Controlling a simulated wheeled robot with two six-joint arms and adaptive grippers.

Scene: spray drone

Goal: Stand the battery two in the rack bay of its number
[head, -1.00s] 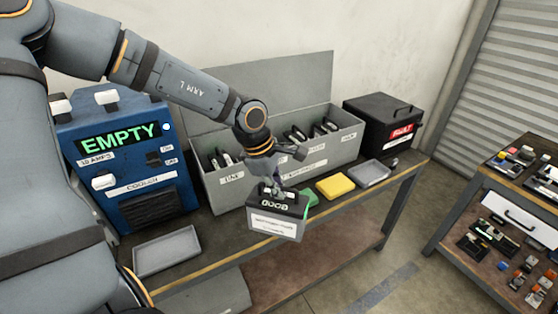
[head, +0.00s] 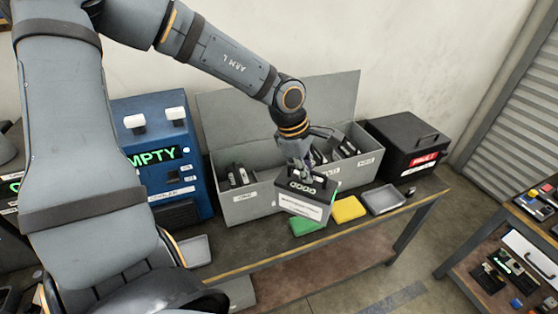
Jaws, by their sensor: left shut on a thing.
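My left gripper (head: 300,173) is shut on a dark battery with a white label, the battery (head: 306,203). It holds the battery tilted, above the bench and in front of the grey bin. The number on the battery is too small to read. A grey open bin (head: 262,205) with a raised lid stands behind it, with several dark items in its left and right parts. A blue cabinet (head: 160,135) with a green display stands to the left, partly hidden by my arm. Its display partly reads "MPTY". My right gripper is not in view.
A green pad (head: 306,227), a yellow pad (head: 348,209) and a grey tray (head: 384,199) lie along the bench (head: 262,250). A black box (head: 405,145) with a red label stands at the right end. Another grey tray (head: 194,250) lies at the left. A cart (head: 510,235) stands far right.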

